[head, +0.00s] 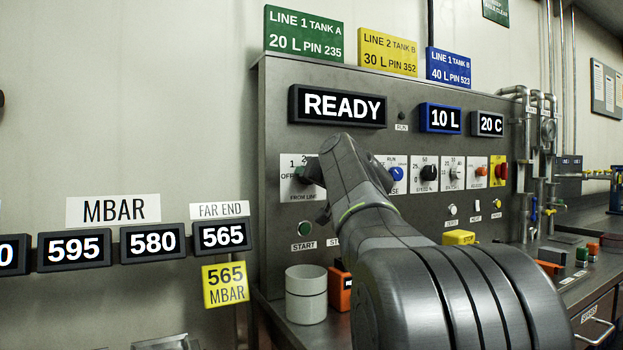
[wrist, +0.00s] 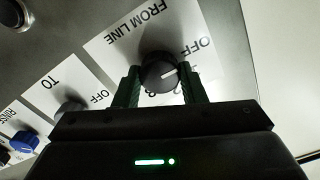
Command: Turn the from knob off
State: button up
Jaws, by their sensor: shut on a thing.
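The from knob (wrist: 158,72) is dark and round, on a white plate (wrist: 112,42) lettered FROM LINE, which appears upside down in the wrist view. The knob's white pointer aims right and slightly up, toward the OFF and 1 side; I cannot tell the exact mark. My gripper (wrist: 160,86) is shut on the knob, one green finger on each side. In the head view my gripper (head: 312,172) is at the FROM LINE plate (head: 296,190), and my wrist hides most of the knob.
The TO knob (wrist: 70,106) is beside it in the wrist view, near my gripper. A blue knob (head: 396,173) and other dials sit further right. A green START button (head: 304,228) is below, and a pale canister (head: 306,294) stands on the bench. The wall at left is clear of my arm.

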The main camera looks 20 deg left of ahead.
jog(key=shift+f, duration=0.1)
jog(key=o, duration=1)
jog(key=shift+d, duration=0.1)
jog(key=v, duration=1.3)
jog(key=shift+s+d, duration=0.2)
jog(key=shift+s, duration=0.05)
jog(key=x, duration=1.3)
jog(key=shift+w+a, duration=0.3)
